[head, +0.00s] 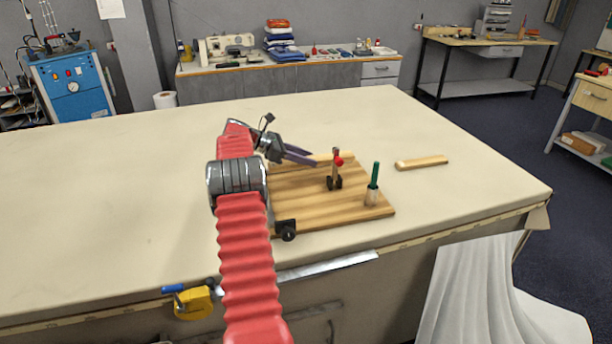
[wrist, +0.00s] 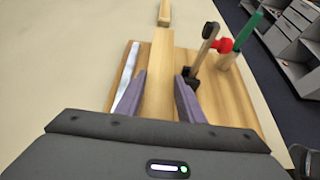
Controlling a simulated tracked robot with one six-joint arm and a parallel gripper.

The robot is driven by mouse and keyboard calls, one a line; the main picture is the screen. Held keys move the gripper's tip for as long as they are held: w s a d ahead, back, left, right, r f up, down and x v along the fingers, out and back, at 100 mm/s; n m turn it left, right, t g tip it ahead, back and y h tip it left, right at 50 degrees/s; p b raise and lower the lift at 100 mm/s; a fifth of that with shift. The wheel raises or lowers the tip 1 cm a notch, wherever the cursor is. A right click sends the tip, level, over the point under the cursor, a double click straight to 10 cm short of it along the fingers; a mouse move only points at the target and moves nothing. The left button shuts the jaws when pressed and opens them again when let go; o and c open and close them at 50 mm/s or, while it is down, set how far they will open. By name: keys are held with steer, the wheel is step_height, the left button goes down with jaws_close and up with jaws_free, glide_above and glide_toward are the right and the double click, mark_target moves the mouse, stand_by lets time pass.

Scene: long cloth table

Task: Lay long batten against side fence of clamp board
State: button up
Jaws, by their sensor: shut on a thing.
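The clamp board (head: 305,205) is a striped wooden board on the cloth table. My gripper (head: 312,158) is above its far left part, with purple fingers shut on a pale long batten. In the wrist view the batten (wrist: 159,75) runs forward between the fingers (wrist: 160,95). A shiny strip (wrist: 126,78), seemingly the side fence, lies along the board's left edge there. A wedge of board shows between strip and batten, so they look apart at the far end. Whether the batten touches the board is unclear. The near end of the batten is hidden by my gripper.
A clamp with a red knob (head: 338,161) stands on the board, close right of the batten. A green-handled tool (head: 374,175) stands upright near the board's right corner. A second wooden piece (head: 422,163) lies on the table beyond the board. The table's left side is clear.

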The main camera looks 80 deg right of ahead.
mark_target(306, 179)
steer(key=shift+f, duration=0.4)
steer(key=shift+f, duration=2.55)
steer(key=shift+f, duration=0.1)
steer(key=o, duration=1.1)
steer(key=v, duration=1.2)
steer(key=shift+w, duration=0.1)
